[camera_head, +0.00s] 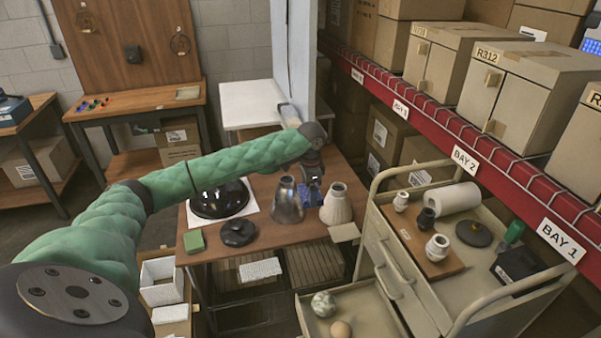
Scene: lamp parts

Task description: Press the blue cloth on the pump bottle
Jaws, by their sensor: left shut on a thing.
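My left arm reaches in from the left in a green quilted sleeve. Its gripper (312,184) points down over the wooden table and is shut on the blue cloth (311,196). The cloth is a small bunched patch between a grey metal shade and a cream shade; whether it touches the table or either shade I cannot tell. A small green bottle-like thing (514,232) stands on the cart at the right, far from the gripper. It may be the pump bottle, but it is too small to tell. My right gripper is not in view.
The wooden table (272,238) holds the grey shade (287,203), the cream shade (336,205), a glossy black dome (218,199), a black disc (237,232) and a green sponge (194,241). A cart (412,290) with an open drawer and a red-edged shelf (425,122) bound the right side.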

